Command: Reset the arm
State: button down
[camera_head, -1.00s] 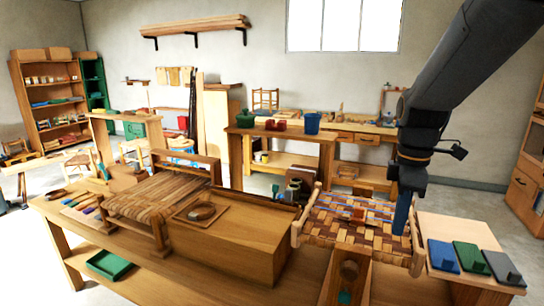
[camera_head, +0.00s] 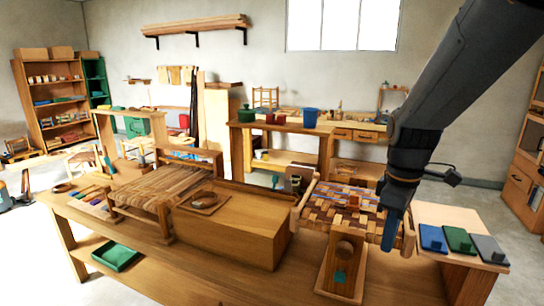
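My arm comes in from the upper right of the head view. My gripper (camera_head: 390,228) points down at the right part of the woven bark seat (camera_head: 340,208). Its tip is blue, and I cannot tell whether that is a finger or a held thing. Whether the fingers are open or shut does not show. The seat has a checkered weave of light and dark strips on a wooden frame. I cannot tell whether the tip touches it.
Blue, green and grey blocks (camera_head: 461,240) lie on a board right of the seat. A wooden box (camera_head: 235,235) and a second woven frame (camera_head: 155,190) stand to the left. A green tray (camera_head: 116,257) lies on the lower shelf. Open floor shows at far left.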

jog(key=s+a+f+m+b, duration=0.2)
jog(key=s+a+f+m, duration=0.1)
jog(key=f+m, duration=0.2)
jog(key=s+a+f+m+t+b, duration=0.1)
jog(key=s+a+f+m+b, duration=0.1)
jog(key=f+m, duration=0.3)
notch_tip(320, 180, down, 2)
jog(key=shift+s+a+f, duration=0.1)
jog(key=shift+s+a, duration=0.7)
jog(key=shift+s, duration=0.05)
